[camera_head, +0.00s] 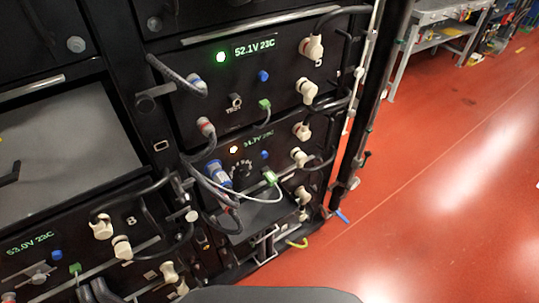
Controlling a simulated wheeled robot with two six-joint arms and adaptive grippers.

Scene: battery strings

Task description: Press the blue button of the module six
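A black battery module (185,123) with the green display "52.1V 23C" has a blue button (263,76) and what looks like a "5" at its right. Directly below it is another module (215,150) with a lit orange-white lamp and a partly covered display. Neither of my grippers is in view.
A module marked "8" (130,219) with its own blue button (57,255) is at lower left. Cables and a blue plug (215,173) hang before the lower module. A black rack post (375,100) stands at right. The red floor (440,190) is clear; a grey cart (435,25) stands behind.

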